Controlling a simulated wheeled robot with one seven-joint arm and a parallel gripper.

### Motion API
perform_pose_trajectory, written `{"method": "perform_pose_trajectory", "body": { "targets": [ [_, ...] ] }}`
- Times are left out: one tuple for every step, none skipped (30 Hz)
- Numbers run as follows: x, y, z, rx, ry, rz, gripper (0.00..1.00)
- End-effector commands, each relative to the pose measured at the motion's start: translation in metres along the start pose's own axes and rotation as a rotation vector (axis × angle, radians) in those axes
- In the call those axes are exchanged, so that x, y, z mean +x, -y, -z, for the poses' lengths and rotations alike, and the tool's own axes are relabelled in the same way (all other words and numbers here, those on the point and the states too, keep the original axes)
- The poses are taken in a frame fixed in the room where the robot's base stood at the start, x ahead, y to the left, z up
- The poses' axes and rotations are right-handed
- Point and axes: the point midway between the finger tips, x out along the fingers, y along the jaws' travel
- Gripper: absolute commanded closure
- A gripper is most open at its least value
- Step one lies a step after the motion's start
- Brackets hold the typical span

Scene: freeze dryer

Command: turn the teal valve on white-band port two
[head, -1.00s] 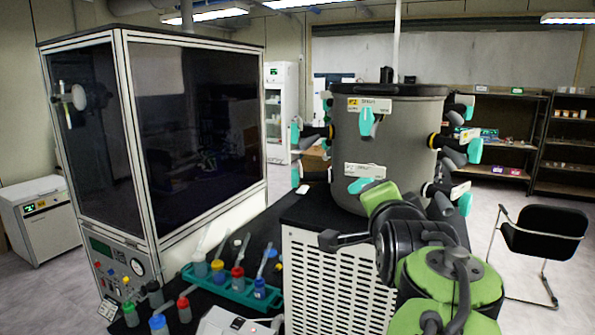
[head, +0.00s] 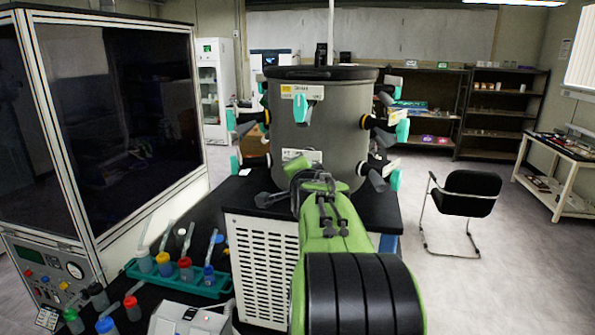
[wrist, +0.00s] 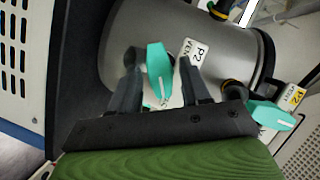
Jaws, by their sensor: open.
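In the wrist view my gripper (wrist: 158,60) is open, with one dark finger on each side of a teal valve handle (wrist: 158,75). Narrow gaps seem to show between handle and fingers; I cannot tell if either touches. A white label reading P2 (wrist: 192,51) is beside this handle on the grey drum (wrist: 130,28). In the head view the drum (head: 345,125) stands on a black-topped cabinet, and its lower white label (head: 301,155) shows just above my arm. My arm hides the lower front handle and my fingers there.
A second teal valve (wrist: 271,114) by a yellow-marked P2 label (wrist: 293,96) is right of my gripper. Another teal handle (head: 301,108) is higher on the drum's front, with more on both sides. A teal bottle rack (head: 178,278) stands at left. A black chair (head: 467,193) is at right.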

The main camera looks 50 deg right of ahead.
Motion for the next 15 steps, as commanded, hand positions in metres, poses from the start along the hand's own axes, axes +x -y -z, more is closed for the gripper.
{"method": "perform_pose_trajectory", "body": {
  "targets": [
    [-0.0001, -0.0005, -0.0003, 0.0, 0.0, 0.0, 0.53],
    [-0.0001, -0.0005, -0.0004, 0.0, 0.0, 0.0, 0.53],
    [-0.0002, -0.0006, -0.0004, 0.0, 0.0, 0.0, 0.59],
    [-0.0002, -0.0006, -0.0004, 0.0, 0.0, 0.0, 0.64],
    [-0.0002, -0.0006, -0.0005, 0.0, 0.0, 0.0, 0.69],
    [-0.0002, -0.0006, -0.0005, 0.0, 0.0, 0.0, 0.75],
    [-0.0003, -0.0006, -0.0005, 0.0, 0.0, 0.0, 0.79],
    [-0.0003, -0.0006, -0.0005, 0.0, 0.0, 0.0, 0.84],
    [-0.0003, -0.0006, -0.0005, 0.0, 0.0, 0.0, 0.9],
    [-0.0003, -0.0006, -0.0005, 0.0, 0.0, 0.0, 0.95],
    [-0.0003, -0.0006, -0.0005, 0.0, 0.0, 0.0, 0.99],
    [-0.0003, -0.0006, -0.0005, 0.0, 0.0, 0.0, 1.0],
    [-0.0004, -0.0006, -0.0005, 0.0, 0.0, 0.0, 1.0],
    [-0.0004, -0.0006, -0.0004, -0.001, 0.0, 0.0, 1.0],
    [-0.0004, -0.0006, -0.0005, -0.001, 0.001, -0.001, 1.0]
  ]
}}
